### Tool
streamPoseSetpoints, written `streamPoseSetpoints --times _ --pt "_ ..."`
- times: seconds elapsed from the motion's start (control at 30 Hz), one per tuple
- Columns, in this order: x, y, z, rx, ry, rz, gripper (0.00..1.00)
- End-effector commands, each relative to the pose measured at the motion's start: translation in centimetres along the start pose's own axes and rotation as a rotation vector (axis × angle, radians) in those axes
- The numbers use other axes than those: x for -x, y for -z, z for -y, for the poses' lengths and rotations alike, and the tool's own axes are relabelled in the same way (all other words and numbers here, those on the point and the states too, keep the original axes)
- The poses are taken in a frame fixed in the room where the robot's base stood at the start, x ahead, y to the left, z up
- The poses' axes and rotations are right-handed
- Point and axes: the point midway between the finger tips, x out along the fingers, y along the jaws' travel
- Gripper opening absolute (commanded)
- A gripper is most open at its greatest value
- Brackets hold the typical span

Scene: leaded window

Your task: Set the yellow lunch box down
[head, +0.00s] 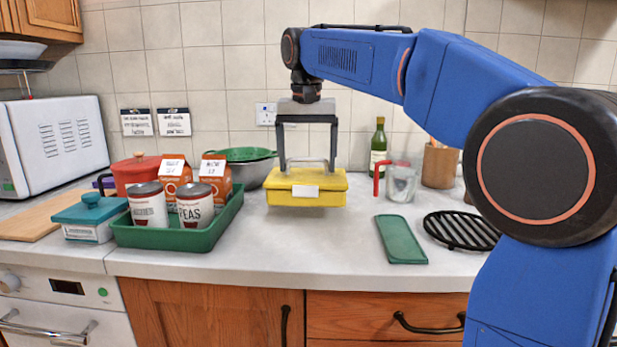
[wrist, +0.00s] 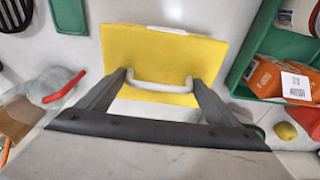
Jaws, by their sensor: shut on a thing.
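The yellow lunch box (head: 306,189) is in the middle of the head view, upright, with a white label on its front and a pale handle on top. My gripper (head: 307,162) is above it, shut on the handle. In the wrist view the yellow lunch box (wrist: 165,60) lies beyond the fingers, and my gripper (wrist: 160,82) has a finger at each end of the white handle. The box is over the worktop (head: 290,240); I cannot tell for sure whether its base touches.
A green tray (head: 180,237) with cans and cartons stands left of the box, a colander and bowl (head: 248,167) behind. To the right are a measuring jug (head: 400,182), a green board (head: 401,240) and a black trivet (head: 462,230). Worktop in front of the box is clear.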

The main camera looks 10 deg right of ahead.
Motion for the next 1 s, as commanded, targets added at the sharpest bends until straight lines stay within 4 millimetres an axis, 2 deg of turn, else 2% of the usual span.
streamPoseSetpoints --times 0.3,0.7,0.73,0.77,0.8,1.0 --pt "-3.7 -0.6 0.0 0.000 -0.001 0.001 0.42" --pt "-4.1 -0.6 0.0 0.000 0.000 0.000 0.42" --pt "-4.1 -0.6 0.0 0.000 0.000 0.000 0.90" --pt "-4.1 -0.6 0.0 0.000 0.000 0.000 0.97" --pt "-4.1 -0.6 0.0 0.000 0.000 0.000 1.00" --pt "-4.1 -0.6 0.0 0.000 0.000 0.000 1.00"
